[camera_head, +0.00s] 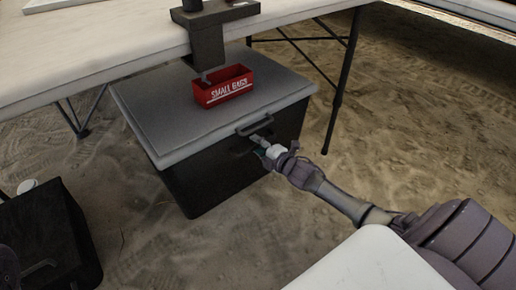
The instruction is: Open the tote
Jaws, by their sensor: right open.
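The tote (222,170) stands on the sandy ground, partly under the table's edge. It has a dark body and a flat grey lid (160,110), which is closed. A grey handle (255,124) sticks out at the front edge of the lid. My right gripper (258,141) is open, just below and in front of this handle, close to the tote's front wall. I cannot tell whether its fingers touch the handle or the tote. My left gripper is not in view.
A red bin (222,90) labelled "SMALL BAGS" sits on the tote's lid. A white table (120,50) with a dark clamp-like fixture (207,42) overhangs the tote's back. Thin table legs (341,85) stand behind. A black case (45,240) lies at lower left. Open sand lies to the right.

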